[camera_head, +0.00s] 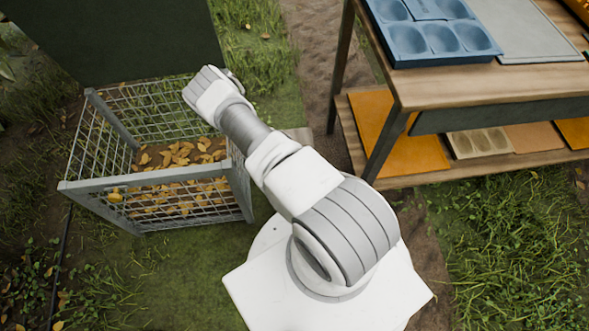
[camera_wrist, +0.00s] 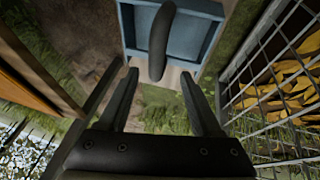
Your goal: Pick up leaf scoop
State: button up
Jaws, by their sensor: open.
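The leaf scoop (camera_wrist: 200,30) shows at the top of the wrist view as a shallow blue tray with a raised rim and a thick, curved dark handle (camera_wrist: 160,45). My gripper (camera_wrist: 160,73) is open and empty. Its two dark fingers point toward the scoop, and the handle's lower end appears between the fingertips. I cannot tell how far beyond them it is, and no contact shows. In the head view I cannot make out the scoop, and my arm hides the fingers.
A wire-mesh crate (camera_head: 90,186) with yellow leaves (camera_head: 180,155) stands left of my arm; its mesh (camera_wrist: 255,80) is at right in the wrist view. A wooden bench (camera_head: 480,88) with a blue moulded tray (camera_head: 437,55) on top and orange boards (camera_head: 385,135) below stands right.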

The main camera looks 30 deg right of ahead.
jog(key=b+x, duration=0.1)
jog(key=x, duration=0.2)
jog(key=b+x, duration=0.2)
jog(key=x, duration=0.1)
jog(key=shift+s+d+f, duration=0.15)
jog(key=shift+d+f, duration=0.1)
jog(key=shift+d, duration=0.05)
grip_shut()
jog(key=shift+r, duration=0.1)
dwell(1.1)
